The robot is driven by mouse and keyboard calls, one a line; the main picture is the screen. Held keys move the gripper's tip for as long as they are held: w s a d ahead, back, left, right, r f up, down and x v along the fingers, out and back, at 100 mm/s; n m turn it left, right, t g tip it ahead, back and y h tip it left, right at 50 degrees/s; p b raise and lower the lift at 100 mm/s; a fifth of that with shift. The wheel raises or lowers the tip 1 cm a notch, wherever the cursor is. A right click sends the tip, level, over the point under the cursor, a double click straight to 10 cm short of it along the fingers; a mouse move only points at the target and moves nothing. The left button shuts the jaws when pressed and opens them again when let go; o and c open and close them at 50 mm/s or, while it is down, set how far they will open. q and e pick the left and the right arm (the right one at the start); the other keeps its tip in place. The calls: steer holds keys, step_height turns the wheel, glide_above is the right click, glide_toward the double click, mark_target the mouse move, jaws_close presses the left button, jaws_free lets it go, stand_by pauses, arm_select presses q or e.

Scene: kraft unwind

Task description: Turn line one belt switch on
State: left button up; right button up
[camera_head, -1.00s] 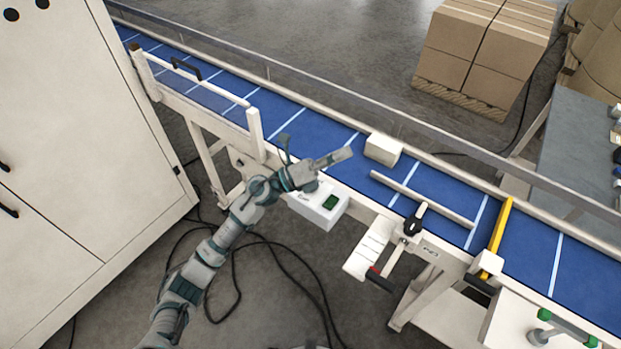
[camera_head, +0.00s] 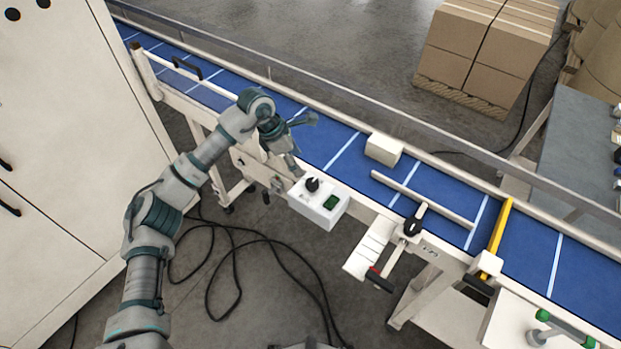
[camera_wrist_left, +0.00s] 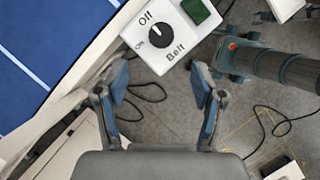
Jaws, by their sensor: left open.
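The belt switch is a black rotary knob (camera_head: 312,184) on a white control box (camera_head: 319,211) fixed to the conveyor's near side. My left gripper (camera_head: 301,145) is open and empty, just up and left of the box in the head view. In the left wrist view its fingers (camera_wrist_left: 158,82) are spread, with the box beyond their tips, apart from the knob. My right gripper is out of view.
The blue conveyor belt (camera_head: 344,152) with metal rails runs behind the box. A small white block (camera_head: 383,149) and a black-handled clamp (camera_head: 413,226) are to the right. A white cabinet (camera_head: 80,150) stands at left. Black cables lie on the floor.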

mark_target(312, 182)
arm_select(q)
steer(key=p+x, duration=0.1)
steer(key=x, duration=0.9)
steer(key=shift+f+p, duration=0.2)
steer(key=shift+p, duration=0.1)
steer(key=shift+d, duration=0.1)
steer(key=shift+d, duration=0.1)
steer(key=c, duration=1.1)
